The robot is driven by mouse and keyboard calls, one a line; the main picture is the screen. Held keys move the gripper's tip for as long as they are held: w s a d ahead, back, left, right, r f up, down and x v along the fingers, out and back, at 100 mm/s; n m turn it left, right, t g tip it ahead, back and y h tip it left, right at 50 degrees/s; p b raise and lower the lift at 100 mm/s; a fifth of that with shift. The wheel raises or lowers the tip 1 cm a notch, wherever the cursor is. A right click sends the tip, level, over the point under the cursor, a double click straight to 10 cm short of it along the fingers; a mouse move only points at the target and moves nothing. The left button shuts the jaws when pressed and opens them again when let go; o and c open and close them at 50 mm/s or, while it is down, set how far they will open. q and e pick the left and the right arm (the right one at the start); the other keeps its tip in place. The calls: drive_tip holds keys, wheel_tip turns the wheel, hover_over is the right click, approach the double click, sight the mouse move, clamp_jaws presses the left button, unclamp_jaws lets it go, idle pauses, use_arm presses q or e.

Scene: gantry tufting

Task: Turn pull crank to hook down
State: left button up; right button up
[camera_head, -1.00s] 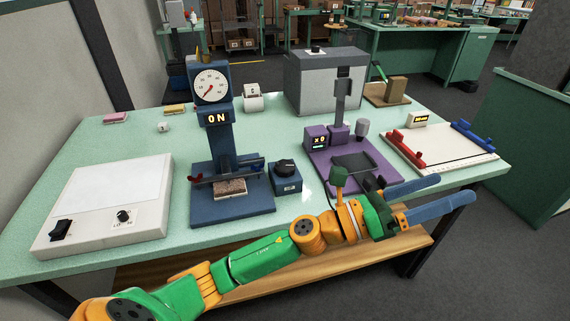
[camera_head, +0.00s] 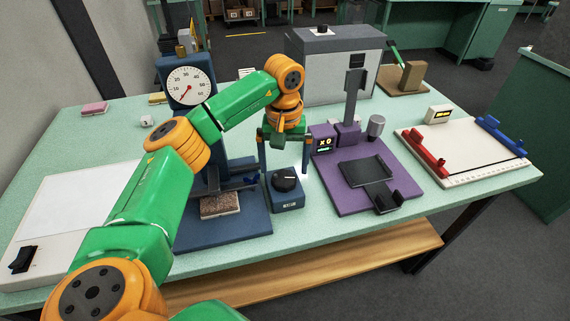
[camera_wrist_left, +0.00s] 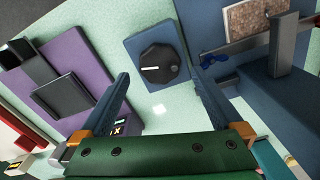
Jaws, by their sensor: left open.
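The pull crank appears as a black round knob (camera_head: 286,179) with a white mark on a small blue box (camera_head: 288,199). The knob also shows in the wrist view (camera_wrist_left: 158,64), ahead of the fingertips. My left gripper (camera_head: 284,170) points down over the box, its two blue fingers apart and empty, one on each side of the knob. Contact with the knob cannot be told. The blue tester stand (camera_head: 250,219) with a round dial (camera_head: 189,86) is left of the box. My arm hides its middle; a blue hook end (camera_head: 250,181) shows. My right gripper is not in view.
A purple fixture (camera_head: 376,196) stands close right of the box. A white board with red and blue clamps (camera_head: 460,158) lies farther right. A grey box (camera_head: 335,76) stands behind. A white light panel (camera_head: 70,215) is at left, partly behind my arm.

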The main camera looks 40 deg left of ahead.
sight(284, 177)
use_arm(q)
drive_tip(key=f, duration=0.3)
drive_tip(key=shift+s, duration=0.3)
drive_tip(key=shift+w+a+f, duration=0.1)
drive_tip(key=shift+w+f, duration=0.1)
drive_tip(key=shift+w, duration=0.15)
drive_tip(key=shift+s+r, duration=0.1)
drive_tip(key=shift+s, duration=0.05)
drive_tip(key=c, duration=1.3)
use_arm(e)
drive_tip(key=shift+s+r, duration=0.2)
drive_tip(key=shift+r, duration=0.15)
